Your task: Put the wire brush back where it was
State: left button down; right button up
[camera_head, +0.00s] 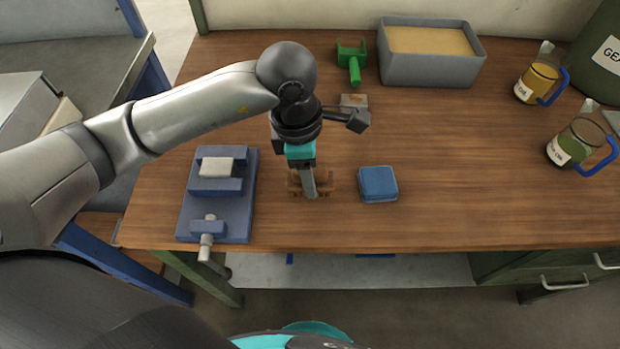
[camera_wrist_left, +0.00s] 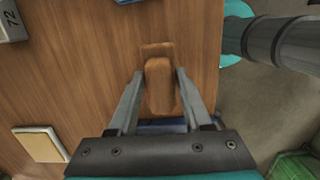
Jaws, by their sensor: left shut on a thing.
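My left gripper (camera_head: 309,192) points down over the front middle of the bench. Its fingers (camera_wrist_left: 160,75) are on both sides of a brown wooden block, which I take to be the wire brush (camera_wrist_left: 160,88). In the head view the brown wood of the brush (camera_head: 323,183) shows beside the fingers, which partly hide it. A flat brown piece (camera_wrist_left: 157,48) shows at the end of the block in the wrist view. I cannot tell whether the brush touches the bench, and no bristles are visible. My right gripper is not in view.
A blue vise (camera_head: 243,212) stands left of the gripper. A blue block (camera_head: 378,184) lies close on the right. Behind are a small grey-red piece (camera_head: 354,101), a green tool (camera_head: 353,62) and a grey sand tray (camera_head: 430,76). Jugs (camera_head: 575,143) stand at right; the right-centre bench is clear.

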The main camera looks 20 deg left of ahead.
pick_arm(q)
notch_tip(320, 180, down, 2)
jog(key=shift+f, duration=0.1)
jog(key=shift+f+b, duration=0.2)
jog(key=shift+b, duration=0.1)
jog(key=shift+c, duration=1.7)
grip_release()
jog(key=shift+r, duration=0.1)
jog(key=shift+r+p, duration=0.25)
jog(key=shift+p, duration=0.1)
jog(key=r, duration=0.4)
jog(key=a+r, duration=0.1)
jog(key=r, duration=0.2)
jog(key=r+p, duration=0.1)
jog(key=r, duration=0.3)
jog(key=shift+s+a+r, duration=0.2)
jog(key=shift+r, duration=0.15)
